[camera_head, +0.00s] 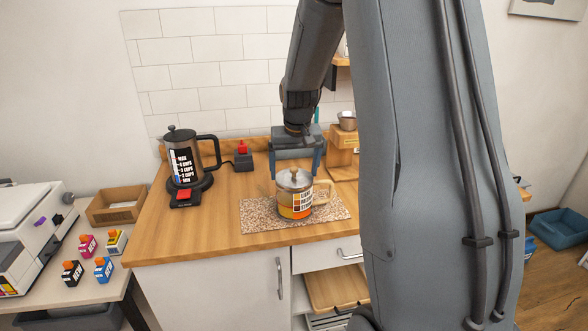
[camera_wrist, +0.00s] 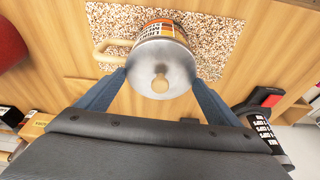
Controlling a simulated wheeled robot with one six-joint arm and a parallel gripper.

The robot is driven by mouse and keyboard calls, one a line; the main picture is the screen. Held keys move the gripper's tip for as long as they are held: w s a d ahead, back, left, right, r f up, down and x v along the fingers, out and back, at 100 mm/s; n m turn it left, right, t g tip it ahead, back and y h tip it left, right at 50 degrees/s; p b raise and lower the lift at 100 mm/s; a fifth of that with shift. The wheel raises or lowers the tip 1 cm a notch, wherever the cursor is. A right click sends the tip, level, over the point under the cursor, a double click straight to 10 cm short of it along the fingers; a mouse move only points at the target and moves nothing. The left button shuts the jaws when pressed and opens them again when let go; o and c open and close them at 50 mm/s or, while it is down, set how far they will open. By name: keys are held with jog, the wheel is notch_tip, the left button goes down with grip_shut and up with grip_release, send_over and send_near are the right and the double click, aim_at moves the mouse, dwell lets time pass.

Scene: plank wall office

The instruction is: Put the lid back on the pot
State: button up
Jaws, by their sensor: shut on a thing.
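The pot (camera_head: 296,208) is a squat vessel with an orange and white label and a pale handle on its right. It stands upright on a speckled mat (camera_head: 255,217). The metal lid (camera_head: 295,180) with a light knob is at the pot's mouth; I cannot tell whether it rests on the rim or sits just above it. My gripper (camera_head: 297,172) points down over the pot, shut on the lid. In the wrist view, the lid (camera_wrist: 150,62) is between the two fingers of my gripper (camera_wrist: 160,80), with the pot's labelled side (camera_wrist: 165,25) showing beyond it.
A French press (camera_head: 183,160) stands on a dark base at the counter's left. A small dark box with a red top (camera_head: 243,157) is behind the pot. A wooden stand with a metal cup (camera_head: 347,122) is at the back right. The counter's front left is clear.

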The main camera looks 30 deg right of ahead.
dwell(0.9)
jog(key=o, duration=0.9)
jog(key=shift+r+p, duration=2.7)
jog(key=shift+r, duration=0.85)
grip_shut()
